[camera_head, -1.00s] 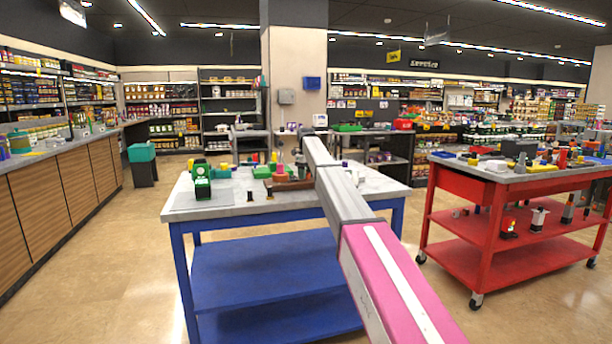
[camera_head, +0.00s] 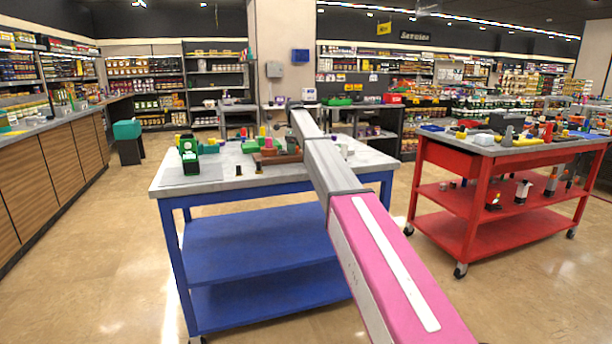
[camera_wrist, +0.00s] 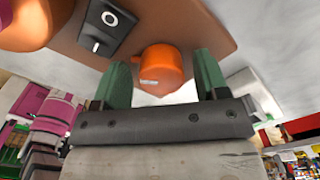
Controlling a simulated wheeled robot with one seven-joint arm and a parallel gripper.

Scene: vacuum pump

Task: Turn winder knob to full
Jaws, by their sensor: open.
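In the wrist view, an orange round knob (camera_wrist: 158,72) with a small white mark stands on a brown base plate (camera_wrist: 185,22). A black block (camera_wrist: 100,40) with a white ring and a short white bar sits on the same plate, left of the orange knob. My gripper (camera_wrist: 163,60) is open, its two green fingers on either side of the orange knob; I cannot tell whether they touch it. No label shows which part is the winder knob. In the head view, a brown unit (camera_head: 275,158) lies on the blue table, partly behind my arm. My gripper is hidden there.
The blue table (camera_head: 220,181) also bears a green device (camera_head: 188,160) at its left. A red cart (camera_head: 470,154) with many small parts stands to the right. Larger orange parts (camera_wrist: 20,22) fill the wrist view's upper left corner. Floor is clear between table and cart.

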